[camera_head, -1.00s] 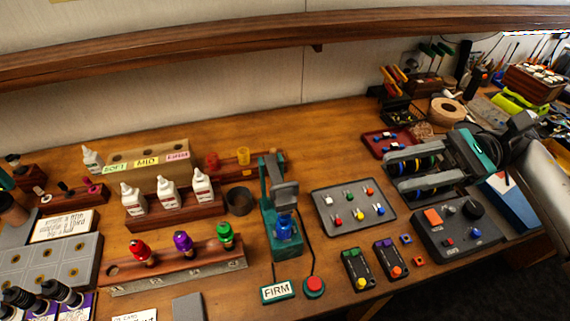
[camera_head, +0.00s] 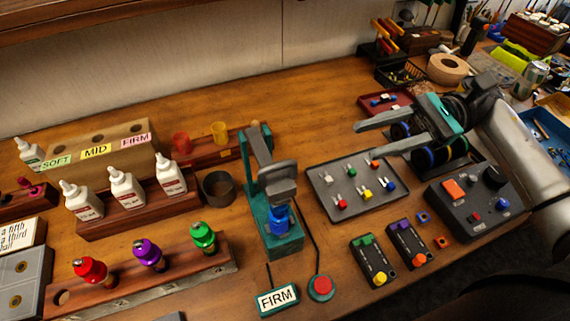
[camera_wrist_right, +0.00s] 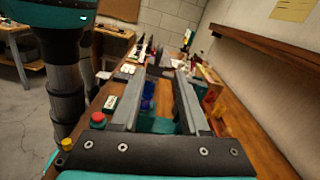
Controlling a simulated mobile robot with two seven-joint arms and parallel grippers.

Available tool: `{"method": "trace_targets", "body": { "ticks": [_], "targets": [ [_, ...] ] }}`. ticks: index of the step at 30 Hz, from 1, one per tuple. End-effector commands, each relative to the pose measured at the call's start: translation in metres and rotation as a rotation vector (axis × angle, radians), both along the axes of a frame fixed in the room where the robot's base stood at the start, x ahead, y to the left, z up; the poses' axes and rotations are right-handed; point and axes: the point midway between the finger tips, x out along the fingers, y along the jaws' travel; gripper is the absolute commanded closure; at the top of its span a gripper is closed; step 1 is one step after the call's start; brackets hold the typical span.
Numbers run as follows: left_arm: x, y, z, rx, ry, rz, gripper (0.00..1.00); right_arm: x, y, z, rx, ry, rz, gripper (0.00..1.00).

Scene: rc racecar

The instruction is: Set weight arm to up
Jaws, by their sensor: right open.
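The teal press (camera_head: 283,240) stands mid-table in the head view. My left gripper is not in view.
A grey tray (camera_head: 322,207) with coloured switches lies right of the press. A red button (camera_head: 321,288) and a FIRM sign (camera_head: 277,299) stand in front. White bottles in a wooden rack (camera_head: 140,213) and a dark ring (camera_head: 218,188) are to the left.

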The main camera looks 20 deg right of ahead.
Motion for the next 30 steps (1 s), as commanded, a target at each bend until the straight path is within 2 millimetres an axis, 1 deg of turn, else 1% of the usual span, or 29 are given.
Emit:
{"method": "trace_targets", "body": {
  "ticks": [5,7,12,18,21,24,30],
  "targets": [
    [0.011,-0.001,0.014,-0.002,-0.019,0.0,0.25,-0.002,0.031,0.004,0.003,0.0,0.004,0.55],
    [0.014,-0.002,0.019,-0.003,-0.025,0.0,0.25,-0.002,0.046,0.005,0.003,-0.002,0.004,0.55],
    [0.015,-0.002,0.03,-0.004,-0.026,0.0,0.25,-0.003,0.084,0.005,0.004,-0.001,0.003,0.55],
    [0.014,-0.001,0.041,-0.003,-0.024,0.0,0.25,-0.004,0.121,0.004,0.004,-0.002,0.002,0.55],
    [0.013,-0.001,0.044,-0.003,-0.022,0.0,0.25,-0.004,0.133,0.003,0.004,-0.001,0.001,0.55],
    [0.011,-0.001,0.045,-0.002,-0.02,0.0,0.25,-0.004,0.141,0.002,0.001,-0.001,0.0,0.55],
    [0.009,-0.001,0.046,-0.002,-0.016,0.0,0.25,-0.004,0.146,0.001,0.001,-0.001,0.0,0.55]
  ]
}}
